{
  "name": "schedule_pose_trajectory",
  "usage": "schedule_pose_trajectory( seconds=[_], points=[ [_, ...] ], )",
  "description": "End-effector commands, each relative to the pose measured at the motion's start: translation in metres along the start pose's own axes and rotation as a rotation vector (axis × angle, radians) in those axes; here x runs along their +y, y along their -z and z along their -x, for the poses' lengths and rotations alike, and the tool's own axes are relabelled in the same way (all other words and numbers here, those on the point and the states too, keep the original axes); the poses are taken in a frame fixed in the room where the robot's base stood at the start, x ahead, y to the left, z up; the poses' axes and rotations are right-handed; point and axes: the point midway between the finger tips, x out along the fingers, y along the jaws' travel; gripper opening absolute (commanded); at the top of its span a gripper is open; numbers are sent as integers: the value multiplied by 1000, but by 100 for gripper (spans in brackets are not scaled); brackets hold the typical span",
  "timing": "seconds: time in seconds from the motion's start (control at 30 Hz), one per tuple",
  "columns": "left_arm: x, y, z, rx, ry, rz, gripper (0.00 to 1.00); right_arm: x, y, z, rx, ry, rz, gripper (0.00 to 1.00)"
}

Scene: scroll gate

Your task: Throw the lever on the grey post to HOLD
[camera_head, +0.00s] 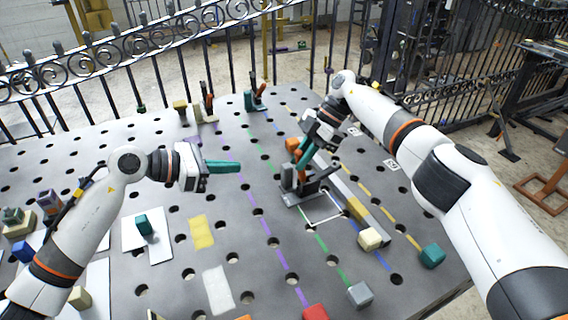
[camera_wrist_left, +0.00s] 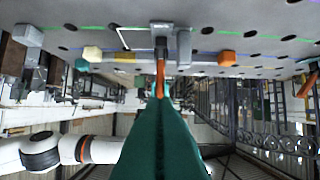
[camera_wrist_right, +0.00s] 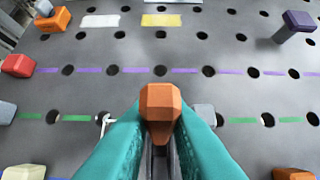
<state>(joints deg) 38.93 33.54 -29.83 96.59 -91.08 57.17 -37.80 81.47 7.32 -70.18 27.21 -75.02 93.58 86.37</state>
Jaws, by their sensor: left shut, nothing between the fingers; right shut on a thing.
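The grey post with its lever (camera_head: 299,188) stands on a flat grey base right of the middle of the table. My right gripper (camera_head: 304,160) is at the top of it, its teal fingers shut on the lever's orange handle. In the right wrist view the orange handle (camera_wrist_right: 160,105) sits between the fingertips. The gripper partly hides the lever, and I cannot read a HOLD mark. My left gripper (camera_head: 240,167) is shut and empty, left of the post and apart from it, pointing toward it. The post (camera_wrist_left: 163,30) also shows in the left wrist view.
A long grey bar (camera_head: 362,205) with yellow parts lies right of the post. A cream block (camera_head: 370,239), a teal block (camera_head: 432,256) and a grey block (camera_head: 360,294) lie nearer. Two red-handled fixtures (camera_head: 207,100) (camera_head: 254,97) stand at the back edge, before an iron fence.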

Motion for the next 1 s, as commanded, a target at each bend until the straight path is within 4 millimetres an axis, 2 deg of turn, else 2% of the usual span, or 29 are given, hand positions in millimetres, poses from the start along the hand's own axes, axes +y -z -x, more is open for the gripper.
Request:
schedule_pose_trajectory(
  seconds=[0.17, 0.27, 0.63, 0.7, 0.83, 1.0],
  points=[
    [2, -7, -12, -21, 6, -31, 0, 0, 1, -1, 1, -1, -1, 0],
    [2, -7, -27, -20, 5, -30, 0, 0, 1, -1, 0, -1, -1, 0],
    [2, -8, -105, -20, 4, -27, 0, 0, 1, -1, 0, -2, -1, 0],
    [2, -1, -115, -17, 5, -29, 0, 0, 0, -1, 0, -2, -1, 0],
    [1, 7, -129, -19, 6, -28, 0, 0, 1, -1, 0, -2, -1, 0],
    [1, 12, -137, -21, 7, -29, 0, 0, 1, -1, 1, -2, -1, 0]
  ],
)
